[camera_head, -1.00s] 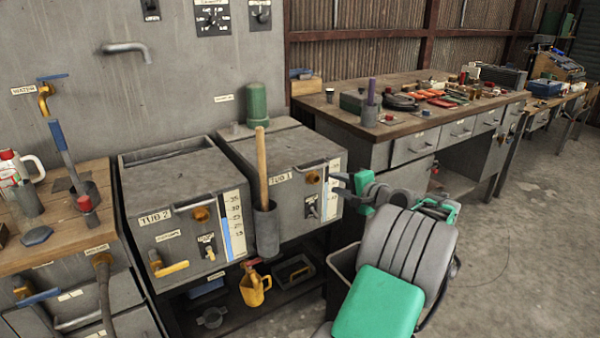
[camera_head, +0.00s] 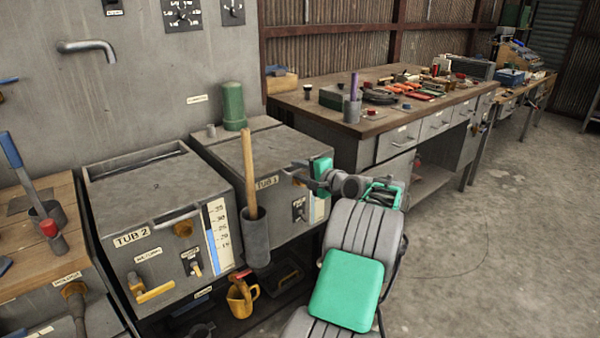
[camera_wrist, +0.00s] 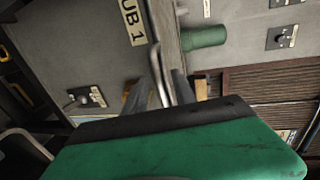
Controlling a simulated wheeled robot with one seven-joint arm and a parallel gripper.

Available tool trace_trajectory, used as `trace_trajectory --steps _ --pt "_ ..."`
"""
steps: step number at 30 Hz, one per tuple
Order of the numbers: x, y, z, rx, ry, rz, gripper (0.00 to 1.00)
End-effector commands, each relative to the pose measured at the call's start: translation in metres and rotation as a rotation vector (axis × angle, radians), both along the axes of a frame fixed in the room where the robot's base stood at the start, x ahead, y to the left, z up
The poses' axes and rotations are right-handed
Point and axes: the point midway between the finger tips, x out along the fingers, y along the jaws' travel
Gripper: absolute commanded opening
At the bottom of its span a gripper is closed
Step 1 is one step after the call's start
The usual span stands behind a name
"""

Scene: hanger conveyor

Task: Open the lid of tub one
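Tub one (camera_head: 228,192) is the grey box right of tub 2, with a "TUB 1" label that also shows in the wrist view (camera_wrist: 132,22). Its flat lid (camera_head: 258,150) is down. My gripper (camera_head: 300,172) is at the tub's front right upper edge, partly hiding the front. In the wrist view a metal bar handle (camera_wrist: 157,62) runs along the lid edge. My gripper's two dark fingers (camera_wrist: 167,82) are spread on either side of the bar's near end. I cannot tell whether they touch it.
A wooden-handled tool stands in a grey holder (camera_head: 256,238) on the tub's front. A green cylinder (camera_head: 233,106) stands behind the lid. Tub 2 (camera_head: 115,215) is at left. A workbench (camera_head: 345,115) stands behind at right. Open floor lies at right.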

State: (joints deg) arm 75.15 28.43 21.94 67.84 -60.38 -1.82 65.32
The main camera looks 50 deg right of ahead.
Motion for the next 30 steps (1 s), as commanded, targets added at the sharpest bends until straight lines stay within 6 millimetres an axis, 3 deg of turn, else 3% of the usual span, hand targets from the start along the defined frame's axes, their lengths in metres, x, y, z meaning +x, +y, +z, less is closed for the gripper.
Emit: trace_trajectory --steps 6,18,30 --pt "-0.0003 -0.0011 0.0 0.0 0.0 -0.002 0.32" --pt "-0.0013 -0.0015 0.0 -0.001 0.0 -0.003 0.0" --pt "-0.0015 -0.0016 -0.0002 0.0 0.001 -0.003 0.0"
